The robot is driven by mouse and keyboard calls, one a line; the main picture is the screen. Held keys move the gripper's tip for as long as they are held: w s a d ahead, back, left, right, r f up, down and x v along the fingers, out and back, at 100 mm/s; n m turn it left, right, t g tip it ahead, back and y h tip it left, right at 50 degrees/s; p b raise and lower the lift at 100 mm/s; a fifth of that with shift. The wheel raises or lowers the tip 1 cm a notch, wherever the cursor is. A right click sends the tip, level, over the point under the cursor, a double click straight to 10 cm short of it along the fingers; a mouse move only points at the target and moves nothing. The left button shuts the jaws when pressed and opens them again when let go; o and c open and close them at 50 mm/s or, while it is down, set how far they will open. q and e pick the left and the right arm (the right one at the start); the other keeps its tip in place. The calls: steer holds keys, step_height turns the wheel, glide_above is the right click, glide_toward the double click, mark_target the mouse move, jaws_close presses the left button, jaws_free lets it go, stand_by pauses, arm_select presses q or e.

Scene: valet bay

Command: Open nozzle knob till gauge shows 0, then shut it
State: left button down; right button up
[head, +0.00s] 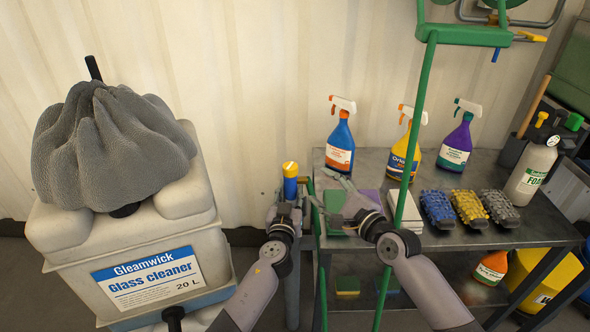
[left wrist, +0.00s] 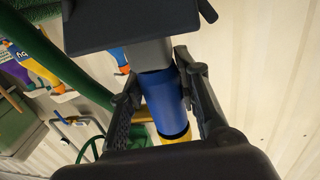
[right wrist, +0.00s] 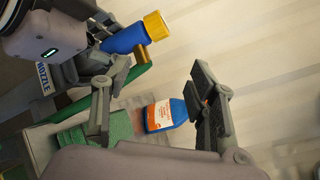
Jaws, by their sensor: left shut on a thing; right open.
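The nozzle is a blue cylinder (head: 290,186) with a yellow knob (head: 290,168) on top, upright in the head view. My left gripper (head: 288,207) is shut on the nozzle; its fingers flank the blue body (left wrist: 163,98) in the left wrist view, where the yellow knob (left wrist: 176,137) shows beyond them. My right gripper (head: 328,196) is open and empty, just right of the nozzle. The right wrist view shows the yellow knob (right wrist: 156,25) outside its spread fingers. A small round dial (head: 554,141) sits on the white foam sprayer (head: 532,172); its reading is too small to tell.
A large Gleamwick canister (head: 70,240) under a grey mitt (head: 105,145) stands left. A green pole (head: 420,110) rises beside my right gripper.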

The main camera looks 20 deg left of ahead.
mark_target(295, 170)
steer(key=w+a+n, duration=0.1)
steer(key=a+n, duration=0.2)
steer(key=n, duration=0.6)
steer(key=w+a+n+y, duration=0.1)
steer(key=w+a+n, duration=0.1)
steer(key=n, duration=0.7)
steer(key=w+a+r+n, duration=0.1)
steer(key=w+a+n, duration=0.1)
steer(key=a+n, duration=0.3)
steer(key=shift+a+n+g+y, duration=0.1)
steer(key=shift+n+g+y, duration=0.2)
steer(key=shift+n, duration=1.6)
steer(key=shift+c, duration=0.2)
steer(key=c, duration=1.2)
steer(key=shift+o, duration=0.2)
